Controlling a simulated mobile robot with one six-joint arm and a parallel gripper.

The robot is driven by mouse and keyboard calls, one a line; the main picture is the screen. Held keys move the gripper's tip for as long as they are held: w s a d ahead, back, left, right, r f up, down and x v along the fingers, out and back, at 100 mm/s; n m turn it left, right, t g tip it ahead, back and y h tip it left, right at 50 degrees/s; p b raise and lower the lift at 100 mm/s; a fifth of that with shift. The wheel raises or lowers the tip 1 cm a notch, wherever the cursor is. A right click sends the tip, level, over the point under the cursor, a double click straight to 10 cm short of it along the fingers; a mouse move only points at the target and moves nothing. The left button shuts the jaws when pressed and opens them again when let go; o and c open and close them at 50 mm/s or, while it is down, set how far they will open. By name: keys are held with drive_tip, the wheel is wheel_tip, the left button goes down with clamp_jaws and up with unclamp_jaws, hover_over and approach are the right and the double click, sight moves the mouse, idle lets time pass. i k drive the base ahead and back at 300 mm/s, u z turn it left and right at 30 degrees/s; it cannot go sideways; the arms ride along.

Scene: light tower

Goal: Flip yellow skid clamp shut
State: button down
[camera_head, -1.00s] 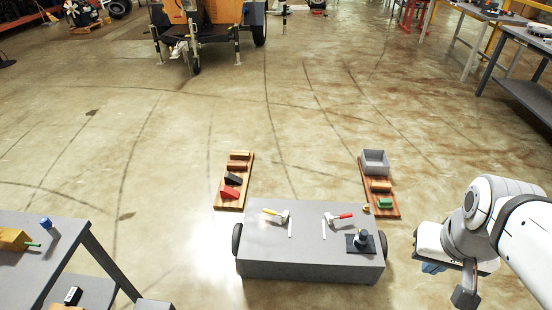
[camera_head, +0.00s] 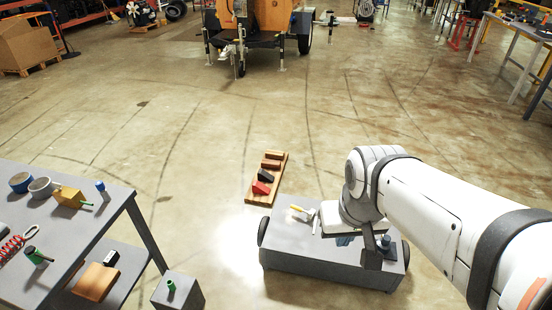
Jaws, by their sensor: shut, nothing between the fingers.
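The yellow-handled clamp (camera_head: 298,208) is on top of the grey skid (camera_head: 285,240), near its far left part. Its yellow handle points left and its pale metal end is to the right, close to my arm. I cannot tell from here how far its handle is tilted. My gripper (camera_head: 368,250) hangs over the right half of the skid, to the right of the yellow clamp and apart from it. It is shut and empty; its fingertips are hard to make out. My wrist hides the red-handled clamp and most of the skid's right half.
A wooden board (camera_head: 250,198) with red, black and brown blocks lies behind the skid. A grey workbench (camera_head: 95,235) with tools stands at the left, and a grey box (camera_head: 185,290) beside it. A trailer (camera_head: 262,35) stands at the back. Open floor lies between.

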sight(310, 214)
drive_tip(key=z, duration=0.05)
drive_tip(key=i, duration=1)
drive_tip(key=u, duration=0.1)
